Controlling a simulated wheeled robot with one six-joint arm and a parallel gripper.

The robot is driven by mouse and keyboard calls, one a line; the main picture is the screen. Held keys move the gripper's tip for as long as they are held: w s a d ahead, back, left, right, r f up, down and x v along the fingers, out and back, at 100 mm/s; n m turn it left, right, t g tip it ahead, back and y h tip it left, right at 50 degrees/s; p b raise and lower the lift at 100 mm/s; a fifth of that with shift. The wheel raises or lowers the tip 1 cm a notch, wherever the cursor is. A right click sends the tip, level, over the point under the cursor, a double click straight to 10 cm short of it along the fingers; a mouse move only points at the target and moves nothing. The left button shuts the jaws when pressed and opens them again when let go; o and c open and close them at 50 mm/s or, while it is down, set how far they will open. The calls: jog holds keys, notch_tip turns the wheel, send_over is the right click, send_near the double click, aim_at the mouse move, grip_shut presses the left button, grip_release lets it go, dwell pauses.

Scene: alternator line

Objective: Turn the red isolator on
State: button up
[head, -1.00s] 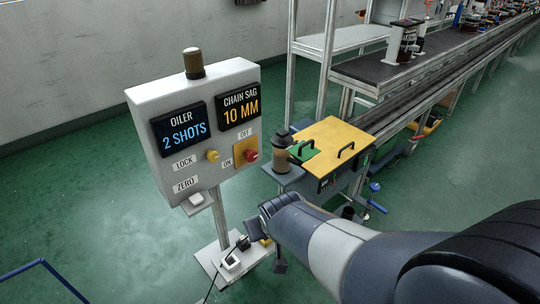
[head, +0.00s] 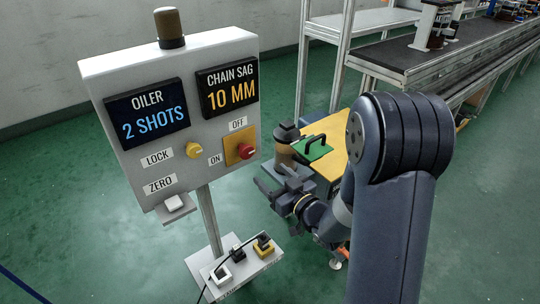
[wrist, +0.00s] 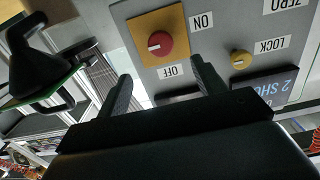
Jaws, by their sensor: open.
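The red isolator (head: 246,151) is a round red knob on a yellow plate (head: 232,158) at the panel's lower right. OFF is printed above it and ON to its left. In the wrist view the panel is upside down, and the red knob (wrist: 160,44) shows a small white mark; which label it indicates is unclear. My gripper (head: 273,181) is open and empty, below and right of the isolator, apart from it. In the wrist view my gripper (wrist: 163,68) has its two fingers spread below the knob, with the OFF label between them.
The grey panel (head: 125,170) also carries a yellow LOCK knob (head: 194,150), a white ZERO button (head: 175,203) and two displays. A yellow-topped bench (head: 330,135) with a green handled piece (head: 312,148) stands just behind my gripper.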

aim_at(248, 153)
jog(key=b+x, duration=0.1)
jog(key=x, duration=1)
jog(key=shift+s+r, duration=0.1)
jog(key=shift+c, duration=0.2)
jog(key=c, duration=0.9)
jog(key=shift+c, duration=0.2)
